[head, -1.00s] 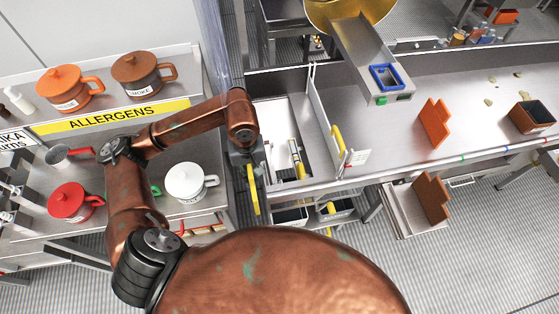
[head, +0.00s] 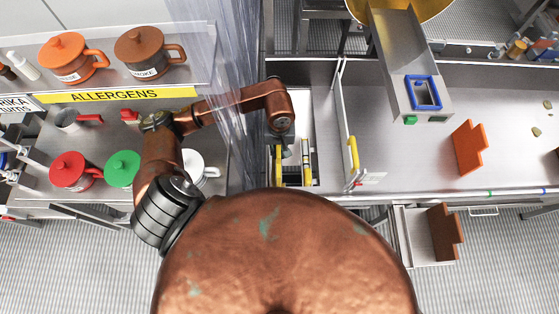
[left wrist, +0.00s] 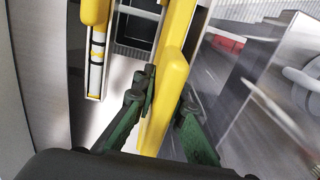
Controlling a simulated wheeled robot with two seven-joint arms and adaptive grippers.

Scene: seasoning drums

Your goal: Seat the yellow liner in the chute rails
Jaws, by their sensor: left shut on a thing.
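The yellow liner (head: 278,165) is a long thin yellow strip; it also fills the middle of the left wrist view (left wrist: 172,82). My left gripper (left wrist: 166,98) is shut on it, a dark green finger on each side. In the head view my left gripper (head: 281,142) is above the left side of a white-walled recess (head: 322,115) in the counter. A black-and-yellow banded upright (head: 306,160) stands just right of the liner, apart from it. A sloping metal chute (head: 400,55) with a blue frame (head: 423,92) is farther right. I cannot make out which parts are the rails.
A clear strip curtain (head: 235,90) hangs around my left forearm. A white panel with a yellow handle (head: 353,152) bounds the recess on the right. An orange stepped plate (head: 469,148) stands on the counter. Lidded pots, including a red one (head: 70,171), stand left.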

